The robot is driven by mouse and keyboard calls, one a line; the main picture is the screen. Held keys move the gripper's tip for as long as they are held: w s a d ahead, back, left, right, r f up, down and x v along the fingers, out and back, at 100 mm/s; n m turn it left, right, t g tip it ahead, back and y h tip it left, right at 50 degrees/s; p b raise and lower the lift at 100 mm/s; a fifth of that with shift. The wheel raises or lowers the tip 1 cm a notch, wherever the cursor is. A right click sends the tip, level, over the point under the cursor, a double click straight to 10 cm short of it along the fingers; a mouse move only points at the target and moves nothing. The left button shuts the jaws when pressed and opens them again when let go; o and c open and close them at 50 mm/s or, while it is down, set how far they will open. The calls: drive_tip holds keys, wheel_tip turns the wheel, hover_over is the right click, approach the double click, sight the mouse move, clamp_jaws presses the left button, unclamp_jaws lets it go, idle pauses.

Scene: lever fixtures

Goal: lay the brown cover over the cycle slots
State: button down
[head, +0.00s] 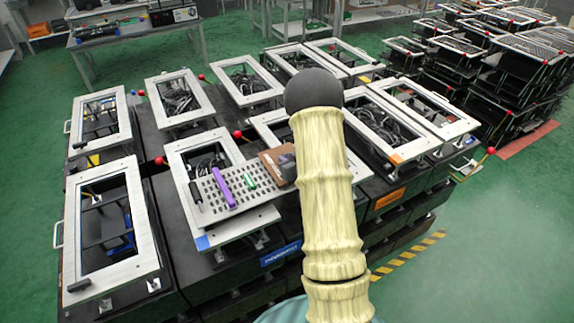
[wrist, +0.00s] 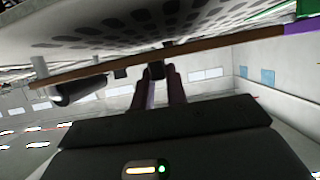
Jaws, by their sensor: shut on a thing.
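The brown cover (head: 271,166) is at the right end of a pale perforated plate (head: 238,182) in the head view, partly hidden by my arm. In the wrist view the cover (wrist: 110,70) shows edge-on as a thin brown strip, close to the dark-slotted face of the plate (wrist: 150,22). My gripper (wrist: 159,76) is shut on a small dark knob at the cover. Whether the cover touches the plate is unclear. Which openings are the cycle slots cannot be told for certain. My gripper is mostly hidden in the head view.
Red-knobbed levers (head: 238,135) and several framed fixtures (head: 103,230) crowd around.

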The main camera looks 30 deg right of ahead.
drive_tip(key=s+r+p, duration=0.1)
drive_tip(key=s+p, duration=0.7)
drive_tip(key=s, duration=1)
drive_tip(key=shift+d+r, duration=0.25)
drive_tip(key=shift+d, duration=0.1)
drive_tip(key=shift+f, duration=0.1)
idle(0.8)
